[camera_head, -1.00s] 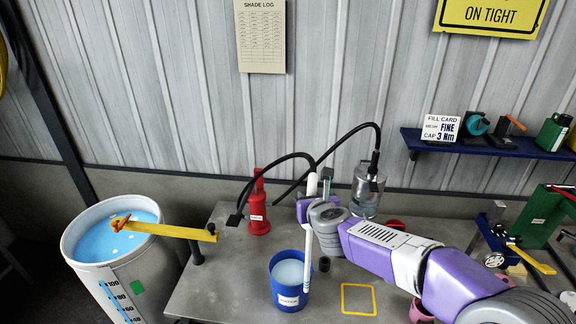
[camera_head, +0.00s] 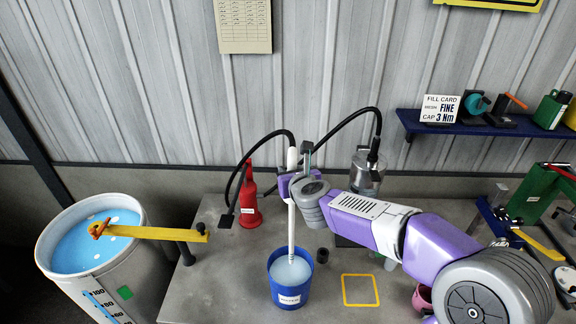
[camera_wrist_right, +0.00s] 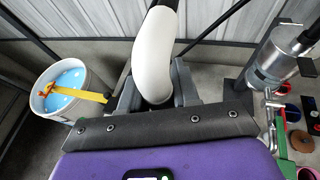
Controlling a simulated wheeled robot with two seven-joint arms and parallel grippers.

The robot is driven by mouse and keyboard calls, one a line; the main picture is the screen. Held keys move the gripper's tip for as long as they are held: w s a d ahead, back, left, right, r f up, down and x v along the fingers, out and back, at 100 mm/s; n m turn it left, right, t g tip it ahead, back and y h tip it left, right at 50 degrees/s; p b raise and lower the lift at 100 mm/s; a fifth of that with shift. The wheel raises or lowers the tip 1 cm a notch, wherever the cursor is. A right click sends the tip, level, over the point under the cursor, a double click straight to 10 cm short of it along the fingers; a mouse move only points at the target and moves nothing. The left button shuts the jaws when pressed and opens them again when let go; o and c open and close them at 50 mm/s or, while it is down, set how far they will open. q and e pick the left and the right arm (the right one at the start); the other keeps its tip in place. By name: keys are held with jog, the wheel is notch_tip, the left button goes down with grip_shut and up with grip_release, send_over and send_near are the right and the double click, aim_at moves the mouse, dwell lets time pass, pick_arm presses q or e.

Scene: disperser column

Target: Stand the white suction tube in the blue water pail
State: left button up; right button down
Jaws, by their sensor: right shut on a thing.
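The white suction tube (camera_head: 291,222) stands near upright above the blue water pail (camera_head: 290,292), and its lower end is inside the pail's mouth at the pale water. My right gripper (camera_head: 291,176) is shut on the tube's upper part. In the right wrist view the white tube (camera_wrist_right: 156,55) rises between the dark fingers of the right gripper (camera_wrist_right: 158,92). A black hose runs from near the tube's top. Whether the tube's end touches the pail's bottom is hidden. My left gripper is not in view.
A red bottle (camera_head: 249,205) and a clear metal-topped vessel (camera_head: 366,172) stand behind on the grey table. A yellow square outline (camera_head: 360,290) lies right of the pail. A large white drum (camera_head: 92,240) with blue liquid and a yellow arm (camera_head: 150,232) is at left.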

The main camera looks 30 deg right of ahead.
aim_at(291, 206)
jog(key=f+b, duration=0.6)
jog(key=f, duration=0.1)
jog(key=f+b, duration=0.3)
jog(key=b, duration=0.1)
jog(key=shift+s+a+f, duration=0.15)
jog(key=shift+a+f, duration=0.05)
jog(key=shift+a, duration=0.05)
jog(key=s+a+f+t+b, duration=0.2)
jog(key=f+b, duration=0.8)
jog(key=b, duration=0.6)
jog(key=shift+s+f+n+h+b, duration=0.3)
jog(key=shift+s+f+h+b, duration=0.1)
jog(key=shift+s, duration=0.3)
jog(key=shift+r, duration=0.1)
jog(key=c, duration=0.8)
grip_release()
jog(key=shift+o, duration=0.2)
jog(key=p+v, duration=0.1)
jog(key=v, duration=0.6)
jog(key=shift+s+p, duration=0.3)
jog(key=shift+p, duration=0.05)
jog(key=shift+a+r, duration=0.1)
jog(key=shift+a, duration=0.05)
